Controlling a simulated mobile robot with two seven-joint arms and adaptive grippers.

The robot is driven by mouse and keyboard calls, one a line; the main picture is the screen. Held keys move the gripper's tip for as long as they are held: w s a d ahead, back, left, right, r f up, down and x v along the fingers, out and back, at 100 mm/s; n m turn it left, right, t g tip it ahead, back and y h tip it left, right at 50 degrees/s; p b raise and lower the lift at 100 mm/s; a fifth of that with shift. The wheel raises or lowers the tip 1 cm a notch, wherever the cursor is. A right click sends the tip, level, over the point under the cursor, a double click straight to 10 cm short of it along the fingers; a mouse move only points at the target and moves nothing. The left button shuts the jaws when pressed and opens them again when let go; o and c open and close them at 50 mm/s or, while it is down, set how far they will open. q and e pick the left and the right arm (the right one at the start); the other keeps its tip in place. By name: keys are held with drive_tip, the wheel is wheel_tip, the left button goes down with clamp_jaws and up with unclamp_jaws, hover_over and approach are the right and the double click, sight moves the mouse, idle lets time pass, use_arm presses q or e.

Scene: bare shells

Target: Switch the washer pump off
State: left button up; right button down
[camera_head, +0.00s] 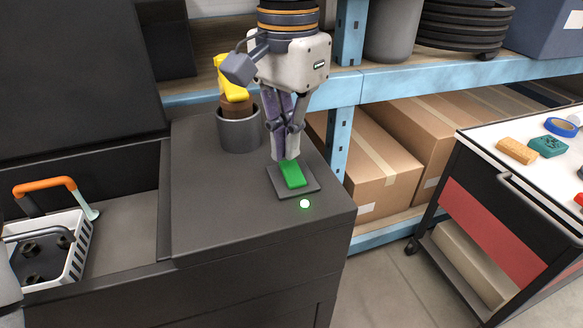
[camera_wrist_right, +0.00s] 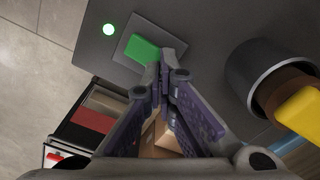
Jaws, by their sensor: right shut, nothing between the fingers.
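The washer pump switch is a green rocker (camera_head: 292,174) on a dark square plate (camera_head: 311,186), on top of the black washer cabinet. A small round lamp (camera_head: 304,204) in front of the plate glows pale green. My right gripper (camera_head: 284,157) points down with its fingers shut and empty, its tips at the far end of the rocker. In the right wrist view the fingertips (camera_wrist_right: 160,68) overlap the edge of the green rocker (camera_wrist_right: 142,50), and the lamp (camera_wrist_right: 109,30) is lit. I cannot tell whether the tips touch the rocker. My left gripper does not show.
A grey cup (camera_head: 239,132) holding a brown-and-yellow brush stands behind and left of the switch. A white basket (camera_head: 75,262) with dark parts and an orange handle sits in the open washer at left. A cart (camera_head: 480,150) and blue shelving (camera_head: 430,80) stand at right.

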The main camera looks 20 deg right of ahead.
sight(290, 164)
drive_tip(key=shift+f, duration=0.9)
idle(0.3)
drive_tip(key=shift+r, duration=3.5)
